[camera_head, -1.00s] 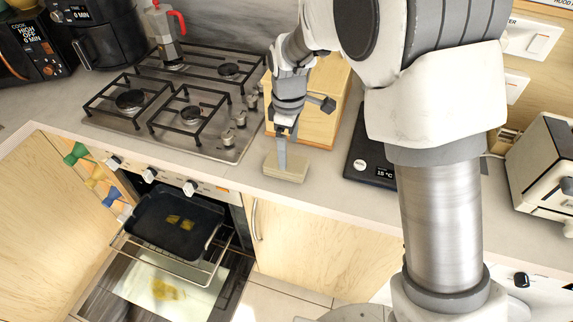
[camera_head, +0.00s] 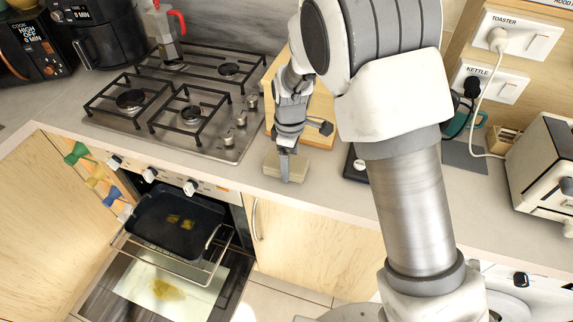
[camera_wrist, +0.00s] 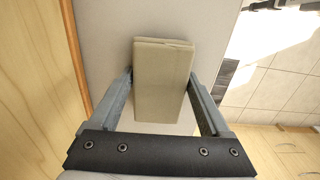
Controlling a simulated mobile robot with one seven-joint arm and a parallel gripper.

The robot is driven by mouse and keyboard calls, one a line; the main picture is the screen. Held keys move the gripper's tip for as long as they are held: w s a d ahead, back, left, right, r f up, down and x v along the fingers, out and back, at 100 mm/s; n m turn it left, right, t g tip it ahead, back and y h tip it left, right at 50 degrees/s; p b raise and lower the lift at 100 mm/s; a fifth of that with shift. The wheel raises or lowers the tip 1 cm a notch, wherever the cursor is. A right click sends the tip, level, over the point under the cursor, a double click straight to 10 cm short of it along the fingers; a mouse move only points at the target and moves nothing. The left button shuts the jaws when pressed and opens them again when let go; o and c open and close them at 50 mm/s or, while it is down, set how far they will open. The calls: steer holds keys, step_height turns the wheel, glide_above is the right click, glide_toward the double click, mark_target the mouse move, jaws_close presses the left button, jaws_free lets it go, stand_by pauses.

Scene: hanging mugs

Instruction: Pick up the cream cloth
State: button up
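The cream cloth (camera_head: 294,171) is a folded, block-like stack lying on the counter near its front edge, in front of a wooden block. In the wrist view the cloth (camera_wrist: 163,85) lies between the two fingers, its length running along them. My gripper (camera_head: 284,178) points down at the cloth in the head view. In the wrist view my gripper (camera_wrist: 160,76) is open, with one finger beside each long side of the cloth. The fingertips are very close to its sides; whether they touch cannot be told.
The wooden block (camera_head: 321,115) stands just behind the cloth. A gas hob (camera_head: 185,100) is on the left. Below, the oven is open with a dark tray (camera_head: 172,222) on a pulled-out rack. A dark flat device (camera_head: 354,165) and a toaster (camera_head: 545,170) are on the right.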

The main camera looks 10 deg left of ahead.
mark_target(293, 164)
steer(key=c, duration=0.7)
steer(key=shift+r, duration=0.5)
steer(key=r, duration=0.2)
steer(key=d+r, duration=0.1)
steer(key=shift+s+r, duration=0.2)
steer(key=shift+r, duration=0.2)
steer(key=s+d+r, duration=0.1)
steer(key=d+r, duration=0.1)
steer(key=d, duration=0.1)
steer(key=s+d+r, duration=0.2)
steer(key=d, duration=0.1)
steer(key=s+d+r, duration=0.1)
steer(key=d+r, duration=0.1)
steer(key=d, duration=0.1)
steer(key=shift+s+d+r+b, duration=0.1)
steer(key=shift+s+d+b, duration=0.2)
steer(key=shift+s+b, duration=0.1)
